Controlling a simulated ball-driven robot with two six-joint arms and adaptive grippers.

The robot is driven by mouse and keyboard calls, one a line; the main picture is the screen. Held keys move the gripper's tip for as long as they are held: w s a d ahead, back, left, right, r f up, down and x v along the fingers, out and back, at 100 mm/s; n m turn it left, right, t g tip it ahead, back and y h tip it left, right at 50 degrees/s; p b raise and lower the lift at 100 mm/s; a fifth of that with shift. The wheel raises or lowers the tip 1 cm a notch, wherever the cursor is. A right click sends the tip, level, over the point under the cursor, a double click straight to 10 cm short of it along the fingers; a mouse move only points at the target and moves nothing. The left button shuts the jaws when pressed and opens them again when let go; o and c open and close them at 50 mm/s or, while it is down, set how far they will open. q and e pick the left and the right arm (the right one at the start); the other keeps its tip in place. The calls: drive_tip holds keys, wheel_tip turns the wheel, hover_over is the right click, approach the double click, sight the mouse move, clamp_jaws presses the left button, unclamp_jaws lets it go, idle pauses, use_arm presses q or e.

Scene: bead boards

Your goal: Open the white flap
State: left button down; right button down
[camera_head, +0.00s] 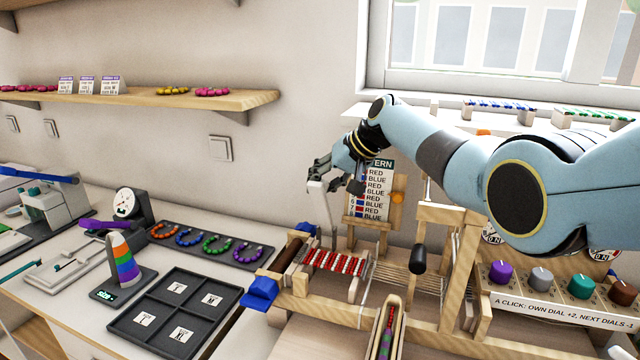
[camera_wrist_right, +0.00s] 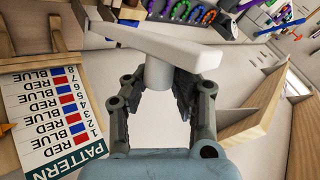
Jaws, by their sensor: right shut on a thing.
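My right gripper (camera_head: 335,182) is in front of the pattern card, above the back of the wooden bead loom. In the right wrist view its fingers (camera_wrist_right: 160,88) are shut on the round stem of a white piece (camera_wrist_right: 165,42) with a long flat bar. In the head view this white piece (camera_head: 323,208) is a narrow upright shape under the gripper. I cannot tell whether it is the white flap, or whether its lower end touches the loom. No other clear white flap shows. My left gripper is not in view.
The pattern card (camera_wrist_right: 58,108) stands close beside the right gripper. The wooden loom (camera_head: 440,215) with red beads (camera_head: 335,263) is below. A dark sorting tray (camera_head: 175,312) and a tray of bead rings (camera_head: 207,243) lie to the left. Coloured dials (camera_head: 540,278) are at right.

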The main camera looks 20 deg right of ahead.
drive_tip(key=c, duration=1.5)
unclamp_jaws()
drive_tip(key=shift+w+d+r, duration=0.1)
drive_tip(key=shift+d, duration=0.3)
drive_tip(key=o, duration=0.4)
drive_tip(key=shift+d, duration=0.15)
drive_tip(key=shift+o, duration=0.2)
drive_tip(key=shift+s+a, duration=0.2)
drive_tip(key=v, duration=1.2)
